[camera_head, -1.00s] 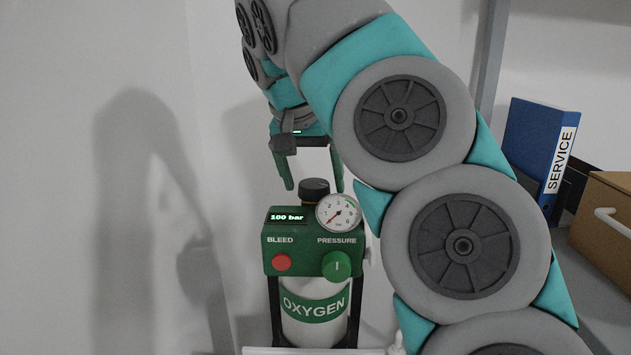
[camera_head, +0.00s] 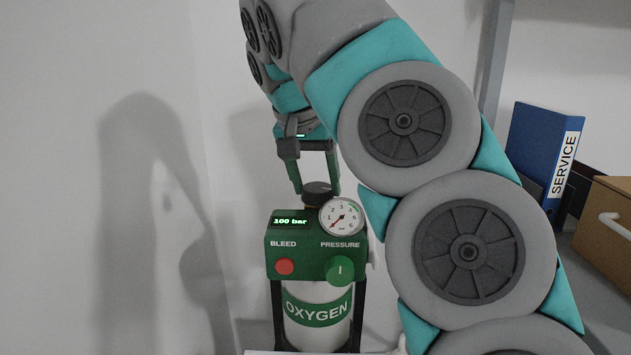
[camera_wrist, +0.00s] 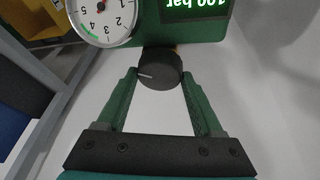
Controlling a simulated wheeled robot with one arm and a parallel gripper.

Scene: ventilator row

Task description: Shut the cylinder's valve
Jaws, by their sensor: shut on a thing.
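The oxygen cylinder (camera_head: 303,332) stands upright, white with a green OXYGEN band, under a green regulator box (camera_head: 290,245). The box has a display reading 100 bar, a red BLEED button (camera_head: 285,266), a green PRESSURE knob (camera_head: 340,270) and a round gauge (camera_head: 341,216). The black valve knob (camera_head: 318,189) sits on top. My gripper (camera_head: 318,190) points down from above with its green fingers on either side of the knob, shut on it. In the wrist view the knob (camera_wrist: 161,70) lies between the fingertips (camera_wrist: 160,75), with a white mark on its left part.
A blue SERVICE binder (camera_head: 546,155) and a brown box (camera_head: 605,215) stand on a grey shelf at the right. A white wall is behind and left of the cylinder, with free room at the left. My arm covers the middle right.

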